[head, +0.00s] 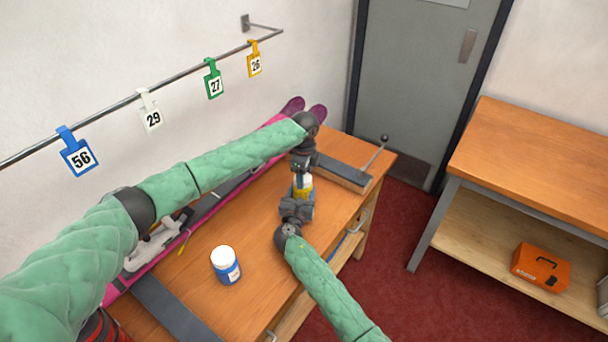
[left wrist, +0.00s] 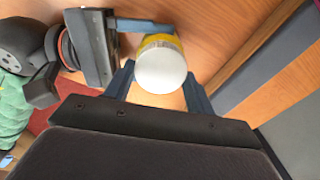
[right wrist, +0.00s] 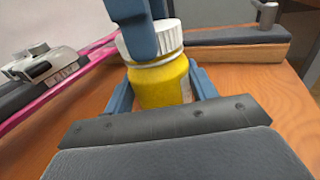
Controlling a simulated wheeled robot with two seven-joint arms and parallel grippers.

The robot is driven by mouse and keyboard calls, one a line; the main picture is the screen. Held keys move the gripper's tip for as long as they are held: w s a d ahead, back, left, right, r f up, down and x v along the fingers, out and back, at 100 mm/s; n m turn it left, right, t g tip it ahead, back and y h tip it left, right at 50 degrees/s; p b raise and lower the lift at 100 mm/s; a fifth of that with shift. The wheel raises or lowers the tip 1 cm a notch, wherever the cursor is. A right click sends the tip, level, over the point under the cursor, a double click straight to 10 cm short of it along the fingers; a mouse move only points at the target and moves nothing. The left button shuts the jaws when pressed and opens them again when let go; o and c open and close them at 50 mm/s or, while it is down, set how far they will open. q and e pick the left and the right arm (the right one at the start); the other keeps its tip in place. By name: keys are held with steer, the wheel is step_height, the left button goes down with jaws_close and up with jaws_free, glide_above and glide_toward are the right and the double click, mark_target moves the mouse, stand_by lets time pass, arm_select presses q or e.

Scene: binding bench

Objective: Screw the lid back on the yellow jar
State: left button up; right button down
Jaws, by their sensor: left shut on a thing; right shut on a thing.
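The yellow jar (head: 302,192) stands upright over the right part of the bench, between my two grippers. Its white ribbed lid (right wrist: 155,40) sits at its mouth in the right wrist view; I cannot tell how tightly it is threaded. My left gripper (head: 302,172) comes from above and is shut on the lid, which it partly hides. The lid's flat top (left wrist: 161,68) faces the left wrist camera. My right gripper (right wrist: 162,92) is shut around the jar's yellow body (right wrist: 162,86) from the near side.
A blue jar with a white lid (head: 226,266) stands on the wooden bench (head: 190,290) at the near left. A pink ski (right wrist: 62,92) with a binding lies along the back. Dark clamp supports (head: 342,170) flank the work area. Bare bench lies between the jars.

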arm_select(q)
steer(key=m, duration=0.6)
steer(key=shift+a+r, duration=0.1)
steer(key=shift+a, duration=0.05)
steer(key=m, duration=0.5)
steer(key=shift+a+m, duration=0.1)
steer(key=shift+m, duration=0.2)
steer(key=m, duration=0.6)
steer(key=shift+a+m, duration=0.15)
steer(key=shift+m, duration=1.05)
steer(key=m, duration=0.2)
steer(key=shift+d+r+m, duration=0.1)
steer(key=shift+d+m, duration=0.15)
steer(key=shift+m, duration=0.05)
steer(key=shift+a+m, duration=0.15)
steer(key=shift+m, duration=0.65)
steer(key=o, duration=0.9)
steer(key=shift+o, duration=0.2)
steer(key=shift+a, duration=0.1)
